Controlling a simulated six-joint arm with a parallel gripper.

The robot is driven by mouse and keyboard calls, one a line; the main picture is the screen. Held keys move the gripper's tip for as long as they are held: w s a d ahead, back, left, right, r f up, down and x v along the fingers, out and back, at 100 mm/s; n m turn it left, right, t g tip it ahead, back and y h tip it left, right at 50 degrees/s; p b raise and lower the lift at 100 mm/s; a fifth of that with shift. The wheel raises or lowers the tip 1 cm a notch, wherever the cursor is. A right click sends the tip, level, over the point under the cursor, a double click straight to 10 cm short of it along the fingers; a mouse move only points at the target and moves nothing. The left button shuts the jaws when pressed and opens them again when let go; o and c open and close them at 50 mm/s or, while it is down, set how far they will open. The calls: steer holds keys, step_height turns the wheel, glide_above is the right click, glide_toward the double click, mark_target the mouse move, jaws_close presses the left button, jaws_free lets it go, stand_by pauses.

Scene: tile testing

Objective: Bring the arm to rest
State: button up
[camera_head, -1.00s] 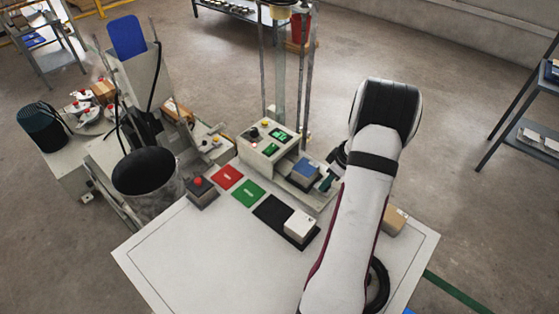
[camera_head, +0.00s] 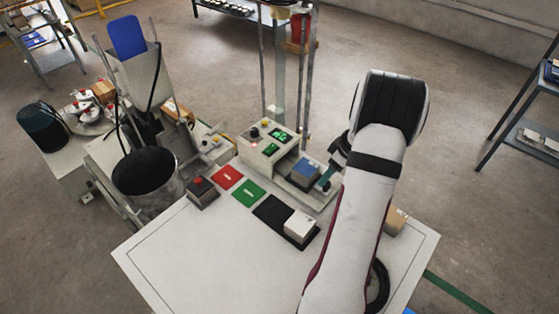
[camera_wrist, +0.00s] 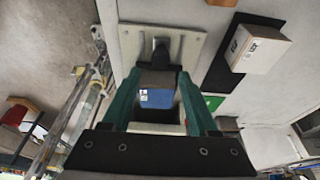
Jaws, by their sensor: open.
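My gripper (camera_head: 326,180) is at the right side of the tester (camera_head: 272,146), partly hidden by my own arm in the head view. In the wrist view my gripper (camera_wrist: 160,82) shows two teal fingers spread apart with nothing held between them. A blue block (camera_head: 306,169) sits on the tester's low front platform, just left of the fingers. The blue block also shows in the wrist view (camera_wrist: 157,98), framed between the fingers. I cannot tell the exact gap between fingers and block.
A white box (camera_head: 300,225) stands on a black mat (camera_head: 271,209) on the white table (camera_head: 190,265). A tan box (camera_head: 397,220) is right of my arm. Upright posts rise behind the tester.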

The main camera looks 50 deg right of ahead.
steer(key=shift+r, duration=1.3)
steer(key=w+a+r+y, duration=0.1)
steer(key=w+a+r, duration=0.2)
steer(key=a, duration=0.3)
steer(key=w+a+r, duration=0.4)
steer(key=a, duration=0.3)
steer(key=s+a+r+m+g+y, duration=0.1)
steer(key=a+r, duration=0.1)
steer(key=a, duration=0.7)
steer(key=s+a+r+m+g, duration=0.1)
steer(key=a+r, duration=0.2)
steer(key=a, duration=0.5)
steer(key=s+a+m+g, duration=0.1)
steer(key=s+a+m, duration=0.2)
steer(key=s+a, duration=1)
steer(key=shift+s+a+m+g, duration=0.3)
steer(key=shift+a, duration=0.05)
